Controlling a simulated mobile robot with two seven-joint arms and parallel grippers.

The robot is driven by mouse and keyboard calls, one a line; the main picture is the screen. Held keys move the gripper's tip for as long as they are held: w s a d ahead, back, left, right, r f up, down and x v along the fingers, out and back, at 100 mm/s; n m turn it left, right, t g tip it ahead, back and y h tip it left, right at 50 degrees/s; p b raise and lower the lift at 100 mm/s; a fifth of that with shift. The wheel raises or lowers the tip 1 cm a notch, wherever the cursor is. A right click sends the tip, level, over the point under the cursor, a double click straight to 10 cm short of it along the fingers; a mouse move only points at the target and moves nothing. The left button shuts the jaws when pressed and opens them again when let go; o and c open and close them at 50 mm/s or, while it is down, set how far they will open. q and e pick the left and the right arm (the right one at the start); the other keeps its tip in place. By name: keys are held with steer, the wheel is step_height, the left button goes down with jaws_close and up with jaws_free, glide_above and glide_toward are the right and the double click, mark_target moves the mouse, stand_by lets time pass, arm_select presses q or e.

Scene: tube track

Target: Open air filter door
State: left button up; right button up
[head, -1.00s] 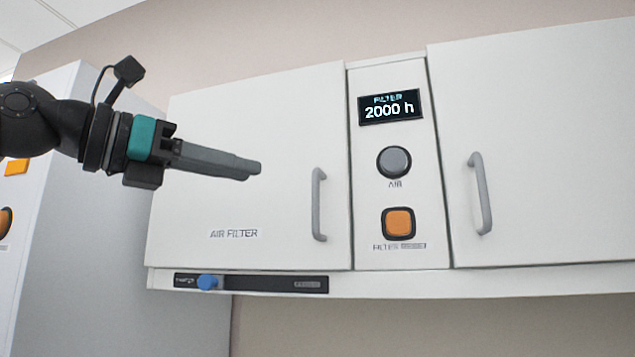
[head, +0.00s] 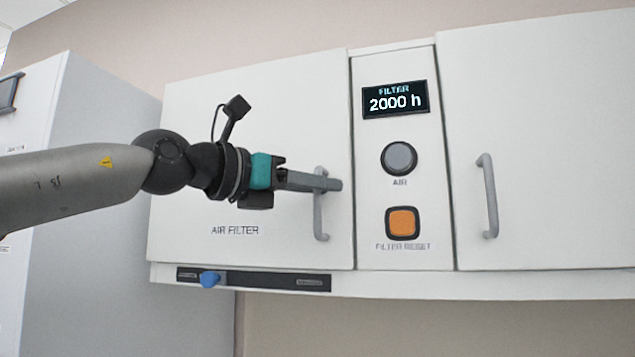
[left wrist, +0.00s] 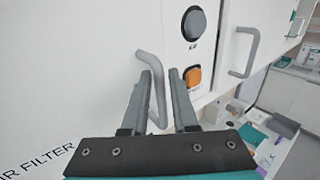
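The air filter door (head: 230,140) is a flat white cabinet door lettered "AIR FILTER", and it looks closed. Its grey vertical bar handle (head: 318,220) is near its right edge. My left gripper (head: 338,185) is at the handle's upper part, its fingers crossing the bar. In the left wrist view the two fingers (left wrist: 161,73) are apart, with the handle (left wrist: 158,88) showing in the gap between them. The gripper is open. Whether a finger touches the bar cannot be told. My right gripper is not in view.
Right of the door is a panel with a display (head: 394,99) reading 2000 h, a grey knob (head: 399,158) and an orange button (head: 402,222). A second door (head: 550,130) has its own handle (head: 487,195). A blue slider knob (head: 209,279) sits on a dark strip below.

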arm_select(q)
steer(key=shift+c, duration=0.3)
jaws_close()
stand_by(1.0)
